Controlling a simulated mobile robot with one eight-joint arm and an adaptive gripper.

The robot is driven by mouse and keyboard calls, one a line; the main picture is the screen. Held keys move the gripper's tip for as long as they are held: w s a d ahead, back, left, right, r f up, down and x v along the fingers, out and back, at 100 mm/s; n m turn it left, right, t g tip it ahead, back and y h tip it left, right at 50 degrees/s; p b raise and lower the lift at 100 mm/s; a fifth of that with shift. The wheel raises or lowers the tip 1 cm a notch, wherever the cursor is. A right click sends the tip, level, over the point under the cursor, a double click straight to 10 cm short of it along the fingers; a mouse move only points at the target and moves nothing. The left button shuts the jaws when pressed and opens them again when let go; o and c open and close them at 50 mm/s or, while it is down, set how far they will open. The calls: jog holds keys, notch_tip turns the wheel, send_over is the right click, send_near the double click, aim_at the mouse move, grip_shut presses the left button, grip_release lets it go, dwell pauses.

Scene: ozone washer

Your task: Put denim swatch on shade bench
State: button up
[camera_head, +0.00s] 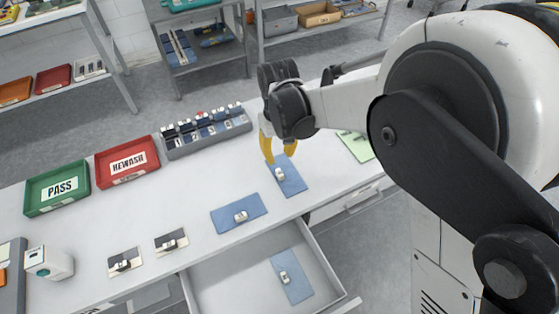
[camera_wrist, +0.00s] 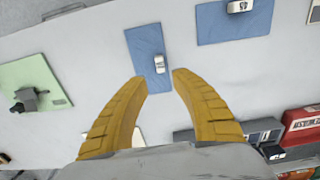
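Three blue denim-like swatches, each with a small white piece on top, are in view. One swatch (camera_head: 292,185) lies on the white bench (camera_head: 190,190) just below my gripper (camera_head: 280,157). A second swatch (camera_head: 225,219) lies to its left, and a third (camera_head: 298,292) is inside the open drawer. My gripper's yellow fingers are spread and empty. In the wrist view, the nearest swatch (camera_wrist: 144,42) lies just ahead of the open gripper (camera_wrist: 160,77), and another swatch (camera_wrist: 215,28) is to its right. I cannot tell which surface is the shade bench.
The open drawer (camera_head: 215,292) juts from the bench front. A green PASS tray (camera_head: 57,207), red REWASH tray (camera_head: 125,177) and grey rack (camera_head: 205,146) line the back. A green sheet (camera_head: 362,153) lies right of my gripper. Two small cards (camera_head: 112,271) (camera_head: 165,247) lie left.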

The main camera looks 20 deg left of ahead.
notch_tip(320, 180, up, 2)
jog(key=shift+r, duration=0.15)
jog(key=w+d+r+m+t+y, duration=0.1)
jog(key=d+r+m, duration=0.1)
jog(key=d+r, duration=0.6)
jog(key=w+d+r+m+t, duration=0.15)
jog(key=d+r, duration=0.35)
jog(key=d, duration=0.7)
jog(key=s+d+r+m+t, duration=0.1)
jog(key=s+d, duration=0.4)
jog(key=d, duration=0.5)
jog(key=s+d+r+m+t, duration=0.1)
jog(key=s+d+m+t, duration=0.2)
jog(key=d, duration=0.7)
jog(key=s+m, duration=0.2)
jog(key=shift+s+d+r+m+h, duration=0.2)
jog(key=shift+s+d+m+h, duration=0.05)
jog(key=shift+s+m+h, duration=0.15)
